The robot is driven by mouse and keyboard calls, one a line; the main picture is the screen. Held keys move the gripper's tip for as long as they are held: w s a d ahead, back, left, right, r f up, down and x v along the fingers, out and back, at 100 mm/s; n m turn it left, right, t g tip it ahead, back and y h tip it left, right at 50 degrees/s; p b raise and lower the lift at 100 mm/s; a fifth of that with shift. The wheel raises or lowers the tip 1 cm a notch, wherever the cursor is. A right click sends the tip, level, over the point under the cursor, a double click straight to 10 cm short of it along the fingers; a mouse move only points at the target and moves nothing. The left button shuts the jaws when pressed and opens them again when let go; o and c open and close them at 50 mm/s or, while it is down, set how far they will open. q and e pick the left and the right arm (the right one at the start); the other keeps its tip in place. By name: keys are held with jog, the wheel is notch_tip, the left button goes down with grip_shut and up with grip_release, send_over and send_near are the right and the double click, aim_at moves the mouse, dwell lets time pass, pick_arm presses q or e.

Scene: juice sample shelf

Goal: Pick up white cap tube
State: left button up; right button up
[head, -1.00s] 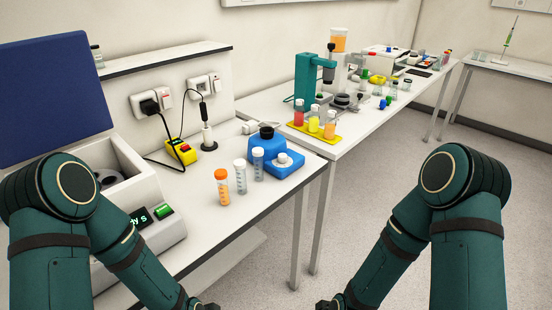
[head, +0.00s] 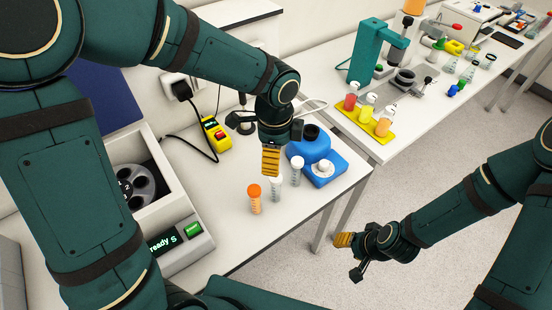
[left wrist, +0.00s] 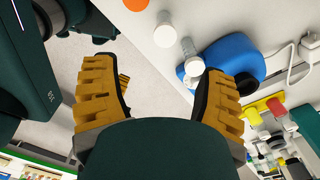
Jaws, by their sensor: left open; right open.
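Two white cap tubes stand upright on the near white table: one (head: 276,190) beside the orange cap tube (head: 255,200), the other (head: 296,172) close to the blue device (head: 325,171). In the left wrist view, the white cap tubes (left wrist: 165,34) (left wrist: 191,58) show beyond the open fingers. My left gripper (head: 271,170) points down over the tubes, its yellow fingers hiding part of the area behind; it also shows in the left wrist view (left wrist: 160,82), open, with nothing between its fingers. My right gripper (head: 347,256) is open and empty, over the floor.
A centrifuge-like machine with a green display (head: 162,240) stands at left. A yellow box with a red switch (head: 216,134) and its cable lie behind the tubes. A second table carries a yellow rack (head: 365,124) of bottles and a teal stand (head: 370,55).

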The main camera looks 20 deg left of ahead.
aim_at(276, 183)
pick_arm(q)
notch_tip(276, 183, down, 7)
jog(key=shift+f+b, duration=0.2)
jog(key=shift+b, duration=0.35)
jog(key=shift+w+f, duration=0.15)
jog(key=shift+f, duration=1.3)
jog(key=shift+w+f, duration=0.15)
jog(key=shift+f, duration=1.25)
grip_shut()
